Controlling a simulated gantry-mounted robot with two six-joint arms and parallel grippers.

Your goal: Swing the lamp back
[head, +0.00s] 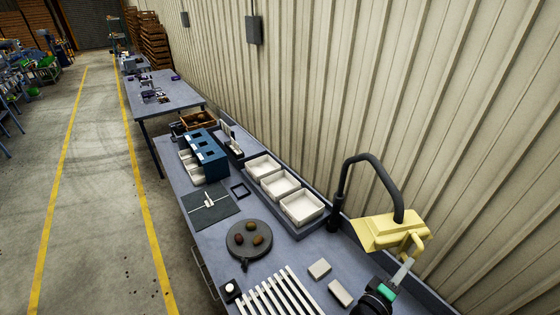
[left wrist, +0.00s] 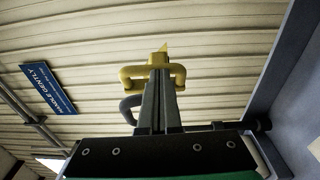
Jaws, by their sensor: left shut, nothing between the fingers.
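The lamp has a yellow head (head: 380,230) on a dark curved arm (head: 372,160) that rises from the back edge of the bench. A yellow looped handle (head: 412,243) sticks out from the head's right side. In the left wrist view the handle (left wrist: 133,74) shows on both sides of the fingers. My left gripper (head: 409,263) is at the bottom right, its fingertips pointing up at the handle. Its fingers (left wrist: 158,72) are closed together with nothing between them. I cannot tell whether the tips touch the handle. My right gripper is not in view.
A bench (head: 195,225) holds a round dark plate (head: 249,252) with several potatoes, white trays (head: 302,206), a blue rack (head: 205,153), a slatted white grid (head: 276,294) and two pale blocks (head: 340,292). A corrugated wall (head: 440,110) stands close behind the lamp.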

